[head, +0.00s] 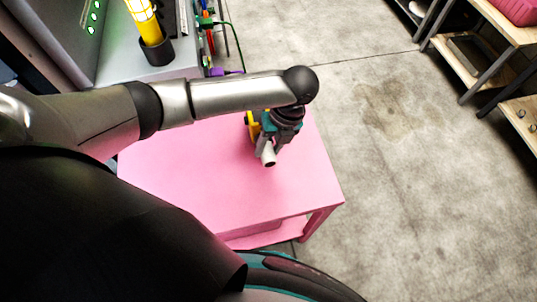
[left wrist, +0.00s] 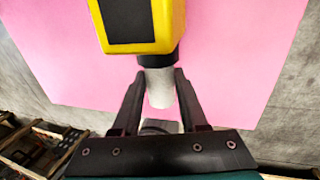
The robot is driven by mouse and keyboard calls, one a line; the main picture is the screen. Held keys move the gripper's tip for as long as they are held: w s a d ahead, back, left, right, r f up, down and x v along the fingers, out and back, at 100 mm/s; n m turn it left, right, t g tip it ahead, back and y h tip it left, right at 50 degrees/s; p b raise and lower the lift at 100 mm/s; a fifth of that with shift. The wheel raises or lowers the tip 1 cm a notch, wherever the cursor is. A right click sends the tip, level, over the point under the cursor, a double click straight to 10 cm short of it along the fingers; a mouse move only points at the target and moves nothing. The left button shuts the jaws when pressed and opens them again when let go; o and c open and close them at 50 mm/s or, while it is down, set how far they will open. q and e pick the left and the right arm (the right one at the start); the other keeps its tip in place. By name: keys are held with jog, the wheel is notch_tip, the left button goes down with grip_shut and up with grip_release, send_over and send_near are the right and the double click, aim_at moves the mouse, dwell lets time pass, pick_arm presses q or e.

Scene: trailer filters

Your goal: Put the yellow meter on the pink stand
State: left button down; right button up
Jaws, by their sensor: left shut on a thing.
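The yellow meter (left wrist: 143,22) has a dark screen and a pale, rounded handle; it fills the top of the left wrist view. My left gripper (left wrist: 160,82) is shut on that handle, one finger on each side. In the head view the gripper (head: 270,136) hangs over the far right part of the pink stand (head: 195,175), and it hides most of the meter (head: 252,126). The stand's top also shows behind the meter in the left wrist view (left wrist: 60,50). I cannot tell whether the meter touches the top. My right gripper is not in view.
A grey bench (head: 120,68) beyond the stand bears a yellow cylindrical thing (head: 143,18) in a dark holder (head: 157,51). Wooden shelves (head: 470,66) with a pink bin (head: 515,9) stand at the upper right. The stand's top is otherwise clear, with open concrete floor to its right.

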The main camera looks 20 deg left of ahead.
pick_arm(q)
jog(key=shift+f+b, duration=0.55)
jog(key=shift+f, duration=1.4)
jog(key=shift+c, duration=2.2)
grip_release()
jog(key=shift+f, duration=0.1)
jog(key=p+v, duration=0.3)
jog(key=v, duration=0.9)
